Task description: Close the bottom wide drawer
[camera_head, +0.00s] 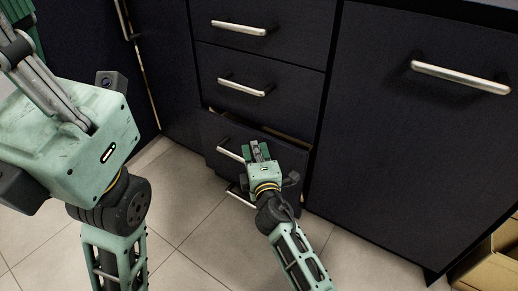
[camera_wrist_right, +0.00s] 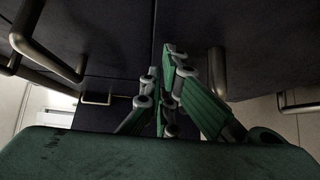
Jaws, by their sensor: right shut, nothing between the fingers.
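In the head view a dark drawer (camera_head: 214,131) in the middle stack stands partly pulled out, with a gap along its top edge. Its silver handle (camera_head: 229,153) is partly behind my right gripper (camera_head: 257,148). That gripper is shut and empty, in front of the drawer face; contact cannot be told. Another handle (camera_head: 238,199) shows lower down, and the front around it is mostly hidden. The right wrist view shows the shut fingers (camera_wrist_right: 169,52) close to dark fronts. My left gripper (camera_head: 18,30) is at the far left, its tips partly cut off.
Two drawers above look shut, with an upper handle (camera_head: 238,27) and a middle handle (camera_head: 246,88). A wide dark front (camera_head: 410,150) with its handle (camera_head: 460,77) is at right. A cardboard box (camera_head: 495,268) stands at the lower right. The tiled floor (camera_head: 185,215) in front is clear.

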